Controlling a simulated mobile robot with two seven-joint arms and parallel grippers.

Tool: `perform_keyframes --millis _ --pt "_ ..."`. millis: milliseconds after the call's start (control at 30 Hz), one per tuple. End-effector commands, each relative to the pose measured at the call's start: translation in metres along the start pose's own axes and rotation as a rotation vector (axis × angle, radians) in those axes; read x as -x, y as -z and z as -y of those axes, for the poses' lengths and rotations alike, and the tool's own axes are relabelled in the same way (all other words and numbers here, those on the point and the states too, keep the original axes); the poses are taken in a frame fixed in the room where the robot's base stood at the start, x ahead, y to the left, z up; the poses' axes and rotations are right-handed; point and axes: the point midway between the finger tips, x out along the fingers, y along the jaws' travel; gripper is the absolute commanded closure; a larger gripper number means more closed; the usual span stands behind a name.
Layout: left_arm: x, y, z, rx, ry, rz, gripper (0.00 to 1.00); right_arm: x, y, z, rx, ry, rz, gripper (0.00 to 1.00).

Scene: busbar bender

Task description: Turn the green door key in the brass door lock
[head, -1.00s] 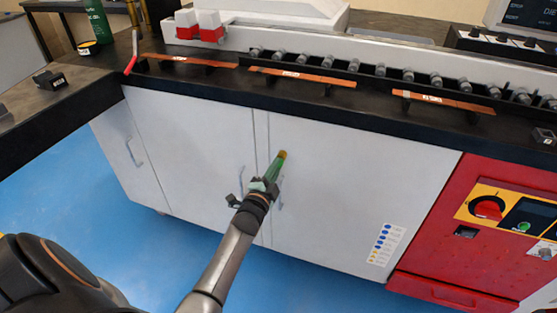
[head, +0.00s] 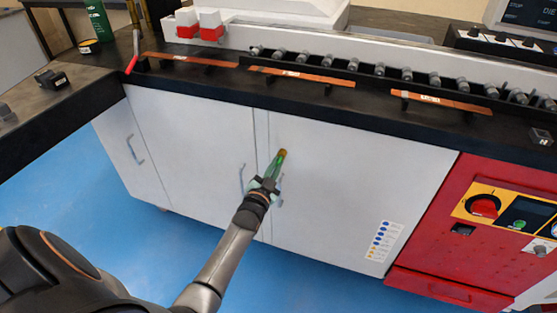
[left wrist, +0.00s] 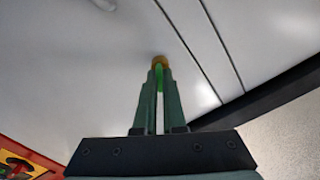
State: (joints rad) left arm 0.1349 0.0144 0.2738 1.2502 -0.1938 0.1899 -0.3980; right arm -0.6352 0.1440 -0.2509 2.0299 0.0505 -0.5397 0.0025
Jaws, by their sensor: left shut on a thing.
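The brass door lock (head: 282,153) is a small round piece on the white cabinet door, near the door's upper left. It also shows in the left wrist view (left wrist: 159,61), just past my fingertips. The green door key (left wrist: 157,78) shows between the fingers and meets the lock. My left gripper (head: 272,174) is shut on the green key, right in front of the door. The gripper also fills the lower middle of the left wrist view (left wrist: 158,85). How deep the key sits in the lock is hidden. My right gripper is not in view.
Grey door handles (head: 280,189) stand out close beside my left gripper. A black worktop edge (head: 210,96) runs above the doors, with copper bars (head: 300,75) on it. A red control panel (head: 470,225) is at the right. Blue floor (head: 110,225) is open at the left.

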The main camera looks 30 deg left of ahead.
Motion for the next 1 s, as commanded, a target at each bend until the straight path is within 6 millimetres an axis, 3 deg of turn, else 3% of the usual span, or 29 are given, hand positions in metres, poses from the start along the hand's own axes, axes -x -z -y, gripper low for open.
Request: perform_keyframes --millis 67,367,700,833,867,1000 --pt "0.0 0.0006 0.0 0.023 -0.001 0.0 1.0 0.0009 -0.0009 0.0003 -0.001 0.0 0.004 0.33" --pt "0.0001 0.0003 -0.0003 0.458 -0.002 0.001 1.0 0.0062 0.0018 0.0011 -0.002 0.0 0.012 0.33" --pt "0.0001 0.0001 -0.0003 0.507 -0.001 0.001 1.0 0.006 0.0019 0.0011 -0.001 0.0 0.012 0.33" --pt "0.0 0.0008 0.0003 0.654 -0.001 0.0 1.0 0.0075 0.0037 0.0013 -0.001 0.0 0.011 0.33" --pt "0.0 0.0007 0.0 0.681 -0.001 -0.001 0.92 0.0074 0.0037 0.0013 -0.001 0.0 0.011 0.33" --pt "0.0 0.0004 -0.0002 0.671 -0.001 0.0 0.76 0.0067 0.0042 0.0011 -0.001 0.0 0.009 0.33"
